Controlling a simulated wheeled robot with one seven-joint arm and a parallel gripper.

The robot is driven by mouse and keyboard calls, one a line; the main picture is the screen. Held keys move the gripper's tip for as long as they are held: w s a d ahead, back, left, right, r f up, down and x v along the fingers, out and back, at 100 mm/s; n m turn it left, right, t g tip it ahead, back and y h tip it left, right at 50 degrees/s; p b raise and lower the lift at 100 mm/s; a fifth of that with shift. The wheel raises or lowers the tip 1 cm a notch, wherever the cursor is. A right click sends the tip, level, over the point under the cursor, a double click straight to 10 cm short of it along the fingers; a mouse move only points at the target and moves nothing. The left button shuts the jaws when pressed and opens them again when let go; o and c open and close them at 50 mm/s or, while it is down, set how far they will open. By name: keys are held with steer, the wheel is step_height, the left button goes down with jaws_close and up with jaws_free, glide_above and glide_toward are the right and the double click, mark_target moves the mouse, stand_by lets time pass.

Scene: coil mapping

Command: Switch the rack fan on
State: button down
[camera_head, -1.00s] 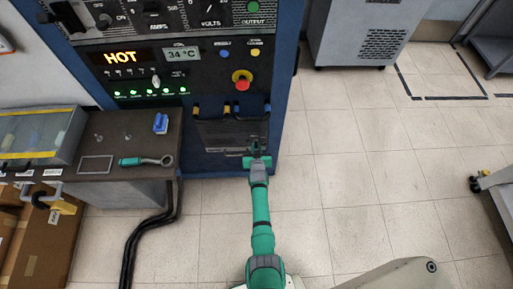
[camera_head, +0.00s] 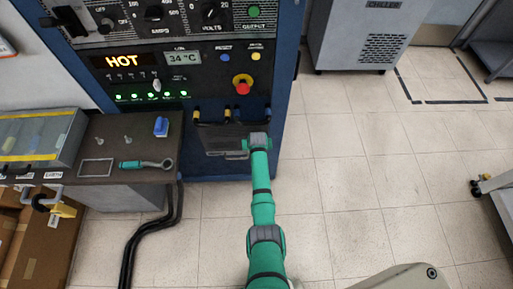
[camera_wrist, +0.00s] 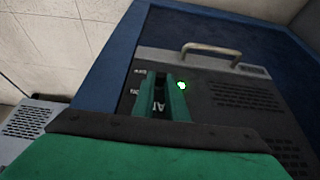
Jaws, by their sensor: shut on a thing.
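The blue equipment rack (camera_head: 288,90) stands ahead, with a dark lower panel (camera_head: 222,138) near its base. My gripper (camera_wrist: 162,88) is at this panel in the wrist view, its two green fingers close together around a small dark part that looks like the fan switch. The fingers hide most of that part, so its position cannot be told. A small green lamp (camera_wrist: 181,85) glows just right of the fingers. A metal handle (camera_wrist: 211,52) is on the panel beyond them. In the head view my wrist covers the fingertips.
A red stop button (camera_head: 242,84) and a lit HOT display (camera_head: 125,62) are higher on the rack. Black cables (camera_head: 150,225) run down to the floor.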

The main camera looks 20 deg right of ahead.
steer(key=shift+r, duration=0.1)
stand_by(0.4)
steer(key=c, duration=1.8)
jaws_free()
steer(key=shift+o, duration=0.2)
steer(key=v, duration=1)
steer(key=shift+r, duration=0.35)
steer(key=shift+a, duration=0.15)
